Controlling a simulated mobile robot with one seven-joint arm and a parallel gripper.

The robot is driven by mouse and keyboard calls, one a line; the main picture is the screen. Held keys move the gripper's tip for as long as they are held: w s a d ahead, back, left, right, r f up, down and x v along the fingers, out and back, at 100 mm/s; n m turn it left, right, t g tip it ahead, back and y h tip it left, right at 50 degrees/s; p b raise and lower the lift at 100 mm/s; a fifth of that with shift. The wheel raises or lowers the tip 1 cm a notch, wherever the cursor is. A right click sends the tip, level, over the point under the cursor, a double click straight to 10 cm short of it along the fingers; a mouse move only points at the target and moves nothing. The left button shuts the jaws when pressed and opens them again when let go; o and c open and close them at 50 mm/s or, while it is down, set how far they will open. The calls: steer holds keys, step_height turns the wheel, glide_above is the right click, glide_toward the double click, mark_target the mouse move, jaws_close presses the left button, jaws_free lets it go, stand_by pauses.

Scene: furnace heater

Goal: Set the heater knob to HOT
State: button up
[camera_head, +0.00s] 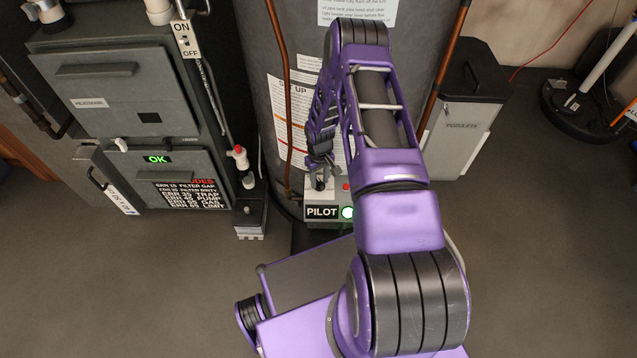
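The heater control box (362,190) sits low on the front of the grey cylindrical tank (262,60). It has a small red spot, a black PILOT label (321,212) and a lit green light (348,212). My purple arm reaches over it. My gripper (320,172) points down at the top left of the box, right over a small pale and dark part (319,187) that may be the knob. I cannot tell whether the fingers touch it or are open or shut. The knob's setting and any HOT mark cannot be read.
A grey furnace cabinet (115,80) with a green OK display (157,159) stands at left. A red-topped valve (240,158) and copper pipe (287,120) are left of the box. A grey bin (463,120) stands at right. The floor at right is mostly clear.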

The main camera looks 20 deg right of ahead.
jaws_close()
steer(key=m, duration=0.4)
steer(key=shift+m, duration=0.3)
steer(key=m, duration=0.4)
steer(key=shift+m, duration=0.3)
steer(key=shift+m, duration=0.8)
steer(key=m, duration=0.3)
